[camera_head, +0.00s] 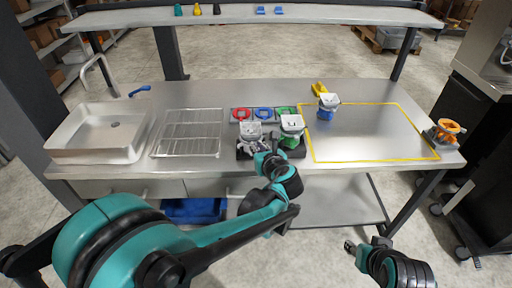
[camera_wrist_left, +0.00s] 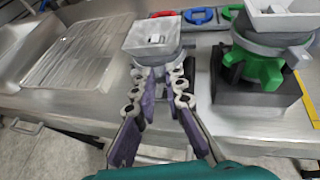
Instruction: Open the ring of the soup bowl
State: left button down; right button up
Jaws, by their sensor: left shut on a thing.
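A white-topped dispenser (camera_head: 250,129) with a grey ring stands at the table's front edge on a dark base. The wrist view shows its square white top (camera_wrist_left: 154,36) and the grey ring (camera_wrist_left: 150,60) below. My left gripper (camera_head: 263,152) reaches it from the front. In the wrist view its fingertips (camera_wrist_left: 162,73) are close together at the ring's front, shut on a part of it that they largely hide. No bowl can be clearly made out. My right gripper (camera_head: 353,247) is in front of the table, away from the dispensers; its jaws are too small to judge.
A green-ringed dispenser (camera_head: 291,127) stands close on the right, also in the wrist view (camera_wrist_left: 262,65). Red (camera_head: 241,114) and blue (camera_head: 263,114) rings lie behind. An orange one (camera_head: 446,131) is far right.

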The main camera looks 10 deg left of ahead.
pick_arm(q)
jog(key=d+n+g+y, duration=0.1)
jog(key=w+d+n+g+y, duration=0.1)
jog(key=n, duration=0.1)
jog(key=shift+w+y, duration=0.25)
jog(key=shift+y, duration=0.15)
jog(key=shift+w+d+n+g+y+p, duration=0.3)
jog(key=shift+w+n+g+y, duration=0.15)
jog(key=shift+n+g, duration=0.3)
jog(key=shift+w+d+n+g+y+p, duration=0.15)
jog(key=shift+w+n+g+y+p, duration=0.2)
jog(key=shift+n+g, duration=0.4)
jog(key=shift+w+d+n+g+y+p, duration=0.25)
jog(key=shift+w+n+g+y, duration=0.2)
jog(key=shift+n+g, duration=0.3)
jog(key=c, duration=1.6)
grip_release()
jog(key=shift+o, duration=0.2)
jog(key=v, duration=1.2)
jog(key=shift+f, duration=0.15)
